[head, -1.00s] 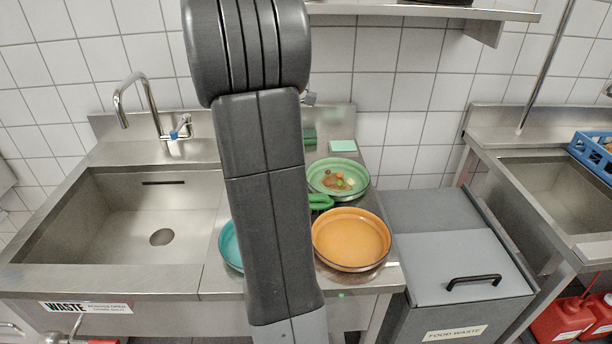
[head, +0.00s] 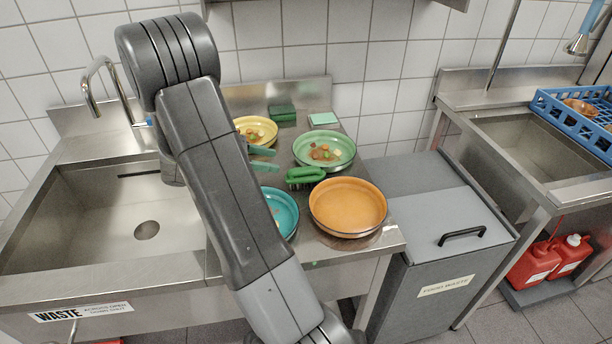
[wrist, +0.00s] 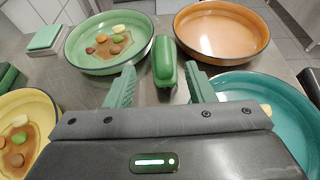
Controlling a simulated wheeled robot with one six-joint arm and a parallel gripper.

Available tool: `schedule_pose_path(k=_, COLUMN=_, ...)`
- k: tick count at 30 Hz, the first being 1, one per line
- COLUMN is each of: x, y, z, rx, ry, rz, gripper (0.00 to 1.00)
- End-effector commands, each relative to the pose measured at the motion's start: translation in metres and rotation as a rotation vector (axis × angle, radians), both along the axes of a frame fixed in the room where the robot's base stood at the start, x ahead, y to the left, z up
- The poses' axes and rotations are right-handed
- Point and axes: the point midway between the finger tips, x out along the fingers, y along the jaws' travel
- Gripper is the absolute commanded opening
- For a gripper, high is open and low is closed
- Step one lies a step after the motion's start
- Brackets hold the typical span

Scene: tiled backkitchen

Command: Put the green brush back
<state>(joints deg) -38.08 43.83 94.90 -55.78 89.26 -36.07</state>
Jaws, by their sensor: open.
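The green brush (head: 305,177) lies on the steel counter between the green plate, the orange plate and the teal bowl. In the wrist view the brush (wrist: 165,62) lies lengthwise ahead of my gripper (wrist: 159,72). My gripper is open and empty, its two green fingertips on either side of the line of the brush's near end. In the head view my gripper (head: 264,160) is just left of the brush, partly hidden by my arm. I cannot tell its exact height above the counter.
A green plate (head: 341,163) and a yellow plate (head: 265,140) hold food scraps. An orange plate (head: 348,208) and teal bowl (head: 290,231) stand nearer. A dark green block (head: 282,113) and pale green pad (head: 320,119) are behind. A sink is left, a food waste bin (head: 440,205) right.

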Motion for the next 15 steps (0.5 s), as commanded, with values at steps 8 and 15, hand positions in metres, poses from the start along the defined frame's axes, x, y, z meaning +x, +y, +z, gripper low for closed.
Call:
schedule_pose_path(k=8, x=0.007, y=-0.037, z=-0.015, rx=0.001, ry=0.002, rz=-0.002, gripper=0.49)
schedule_pose_path(k=15, x=0.007, y=-0.056, z=-0.028, rx=0.000, ry=0.005, rz=-0.003, gripper=0.49)
